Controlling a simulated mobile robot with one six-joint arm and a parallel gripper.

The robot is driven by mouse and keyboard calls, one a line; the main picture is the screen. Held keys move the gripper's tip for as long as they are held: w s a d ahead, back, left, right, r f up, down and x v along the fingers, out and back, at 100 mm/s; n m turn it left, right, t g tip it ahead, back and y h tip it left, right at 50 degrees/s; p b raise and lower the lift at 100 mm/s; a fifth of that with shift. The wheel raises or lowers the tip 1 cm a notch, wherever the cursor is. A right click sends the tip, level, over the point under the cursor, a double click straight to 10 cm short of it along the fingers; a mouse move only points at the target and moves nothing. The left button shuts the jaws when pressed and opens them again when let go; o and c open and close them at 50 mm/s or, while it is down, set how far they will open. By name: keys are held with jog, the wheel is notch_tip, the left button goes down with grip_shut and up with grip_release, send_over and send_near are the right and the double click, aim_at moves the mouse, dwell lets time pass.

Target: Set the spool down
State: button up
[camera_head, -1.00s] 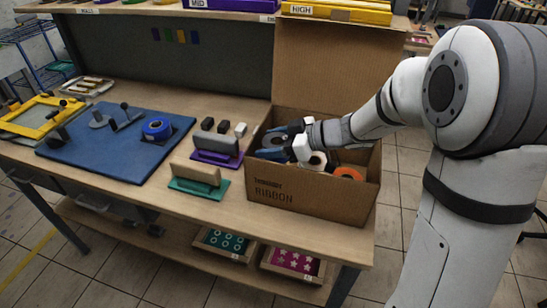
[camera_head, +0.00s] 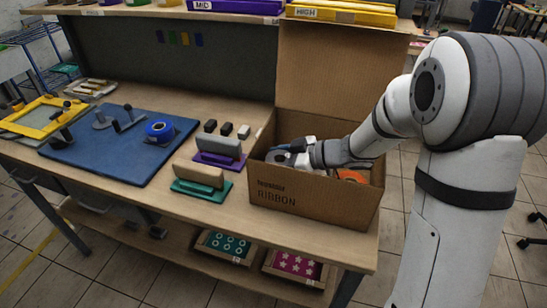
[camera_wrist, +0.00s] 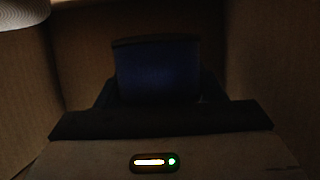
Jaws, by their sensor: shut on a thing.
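My gripper (camera_head: 292,152) is inside the cardboard ribbon box (camera_head: 272,195), below its rim. In the wrist view, a dark blue spool (camera_wrist: 157,70) sits between the jaws, which are shut on it. The picture there is very dark, so I cannot tell whether the spool touches the box floor. In the head view my gripper and the box wall hide most of the spool.
An orange spool (camera_head: 352,176) lies in the box at the right, partly covered by my arm. A pale round roll (camera_wrist: 25,14) shows in the wrist view. Another blue roll (camera_head: 159,131) is on the blue board (camera_head: 100,155). Purple-based (camera_head: 220,155) and green-based (camera_head: 200,183) blocks stand left of the box.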

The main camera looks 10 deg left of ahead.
jog(key=o, duration=1)
jog(key=shift+r, duration=0.15)
jog(key=shift+r, duration=0.4)
jog(key=v, duration=0.7)
jog(key=shift+d+p, duration=0.2)
jog(key=shift+p, duration=0.1)
jog(key=shift+r, duration=0.1)
